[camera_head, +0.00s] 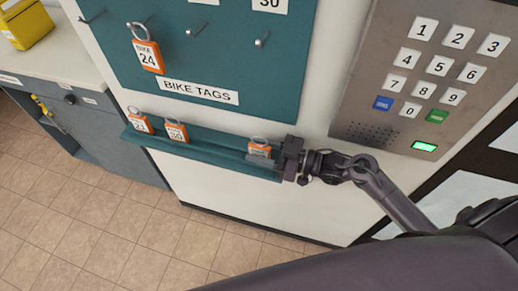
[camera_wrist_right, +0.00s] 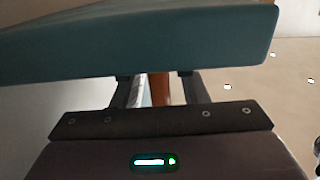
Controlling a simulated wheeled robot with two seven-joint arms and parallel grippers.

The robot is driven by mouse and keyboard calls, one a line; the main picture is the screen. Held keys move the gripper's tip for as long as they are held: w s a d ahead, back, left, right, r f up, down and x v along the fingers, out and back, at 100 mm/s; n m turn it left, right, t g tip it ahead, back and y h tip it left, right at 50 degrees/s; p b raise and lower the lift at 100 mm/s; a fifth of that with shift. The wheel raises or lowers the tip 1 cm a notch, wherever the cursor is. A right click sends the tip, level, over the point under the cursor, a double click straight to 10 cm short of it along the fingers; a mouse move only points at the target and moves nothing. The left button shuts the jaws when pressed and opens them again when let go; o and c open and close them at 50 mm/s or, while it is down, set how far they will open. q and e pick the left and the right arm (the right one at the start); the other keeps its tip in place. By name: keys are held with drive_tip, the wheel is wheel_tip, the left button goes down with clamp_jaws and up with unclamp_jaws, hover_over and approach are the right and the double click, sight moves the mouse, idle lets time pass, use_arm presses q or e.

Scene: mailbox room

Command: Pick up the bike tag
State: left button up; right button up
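An orange bike tag (camera_head: 260,149) with a metal ring stands at the right end of the teal ledge (camera_head: 205,148). My right gripper (camera_head: 272,157) reaches it from the right, with a finger covering its lower part. In the right wrist view, the two fingers (camera_wrist_right: 157,91) stand apart, with the orange tag (camera_wrist_right: 161,88) between them and gaps at the sides. The ledge hides the fingertips there. Two more orange tags (camera_head: 139,122) (camera_head: 175,131) stand on the ledge's left part. Tag 24 (camera_head: 148,56) hangs on the board. My left gripper is not in view.
The teal board (camera_head: 245,60) has several hooks and a BIKE TAGS label (camera_head: 198,91). A keypad panel (camera_head: 425,75) is on the right. A counter (camera_head: 50,50) with a yellow box (camera_head: 27,25) is at the left. The tiled floor (camera_head: 70,225) below is clear.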

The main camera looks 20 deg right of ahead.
sight(260, 146)
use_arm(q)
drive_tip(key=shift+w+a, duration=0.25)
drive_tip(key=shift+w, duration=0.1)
use_arm(e)
drive_tip(key=shift+a, duration=0.1)
clamp_jaws()
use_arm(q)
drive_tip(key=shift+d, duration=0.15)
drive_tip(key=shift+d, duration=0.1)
use_arm(e)
drive_tip(key=shift+r, duration=0.1)
drive_tip(key=shift+r, duration=0.5)
wheel_tip(260, 146, up, 2)
drive_tip(key=shift+r+b, duration=0.1)
drive_tip(key=shift+b, duration=0.25)
use_arm(q)
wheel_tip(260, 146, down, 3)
drive_tip(key=b, duration=0.2)
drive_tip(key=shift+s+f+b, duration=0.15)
drive_tip(key=shift+b, duration=0.2)
use_arm(e)
drive_tip(key=s+a, duration=1)
drive_tip(key=s, duration=0.5)
